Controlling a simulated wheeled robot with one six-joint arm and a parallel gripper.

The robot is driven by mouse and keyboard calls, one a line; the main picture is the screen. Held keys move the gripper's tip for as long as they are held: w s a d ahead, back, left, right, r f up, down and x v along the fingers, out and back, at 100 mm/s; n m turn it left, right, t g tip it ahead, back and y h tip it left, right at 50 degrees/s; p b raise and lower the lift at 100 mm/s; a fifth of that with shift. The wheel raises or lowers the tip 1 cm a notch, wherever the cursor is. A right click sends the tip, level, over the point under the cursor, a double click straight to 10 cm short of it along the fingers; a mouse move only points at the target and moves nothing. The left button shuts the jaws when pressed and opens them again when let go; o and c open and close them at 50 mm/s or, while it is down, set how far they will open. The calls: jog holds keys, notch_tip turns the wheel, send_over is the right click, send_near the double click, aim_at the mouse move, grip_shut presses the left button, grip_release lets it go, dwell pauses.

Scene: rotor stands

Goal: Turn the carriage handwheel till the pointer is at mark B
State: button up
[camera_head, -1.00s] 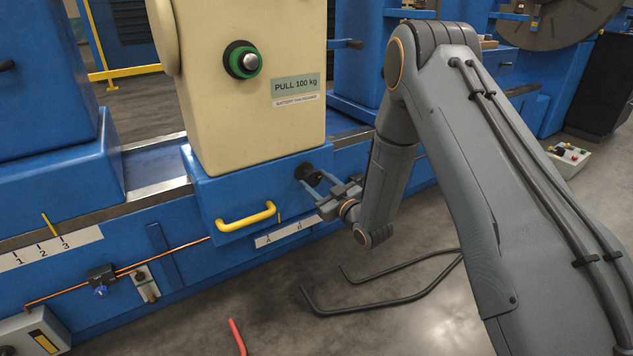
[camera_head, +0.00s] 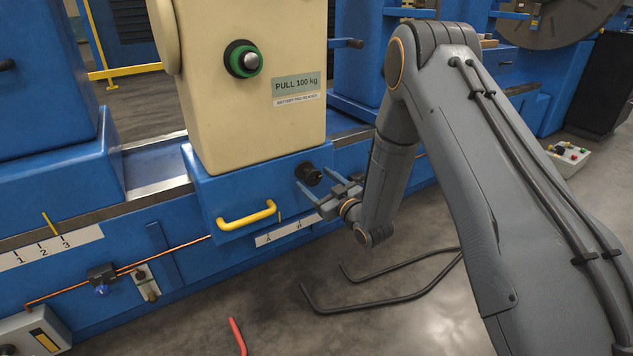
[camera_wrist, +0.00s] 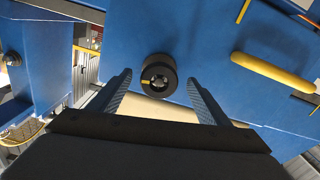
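The carriage handwheel (camera_head: 309,174) is a small black knob on the blue carriage (camera_head: 205,185) front, right of a yellow handle. In the wrist view the handwheel (camera_wrist: 159,73) faces me, with a yellow mark on its face. My gripper (camera_head: 314,182) is open at the handwheel. In the wrist view my gripper (camera_wrist: 159,82) has one finger on each side of it, with gaps showing. The yellow pointer (camera_head: 280,217) stands over a white scale (camera_head: 284,233), between marks A (camera_head: 268,238) and B (camera_head: 299,226), seemingly nearer A.
The yellow handle (camera_head: 246,215) sticks out left of the handwheel. A second scale (camera_head: 45,248) with 1, 2, 3 is at the left. A copper pipe (camera_head: 185,247) runs along the bed. Black bent bars (camera_head: 375,303) and a red bar (camera_head: 237,335) lie on the floor.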

aim_at(315, 179)
jog(key=shift+p+v, duration=0.95)
jog(key=shift+v, duration=0.75)
jog(key=n+p, duration=0.1)
jog(key=n, duration=0.2)
jog(key=shift+r+n, duration=0.1)
jog(key=shift+n, duration=0.3)
jog(key=n+p, duration=0.1)
jog(key=n, duration=0.3)
jog(key=shift+n, duration=0.3)
jog(key=n, duration=0.4)
jog(key=shift+p, duration=0.4)
jog(key=n, duration=0.3)
jog(key=shift+d+n, duration=0.1)
jog(key=shift+n, duration=0.2)
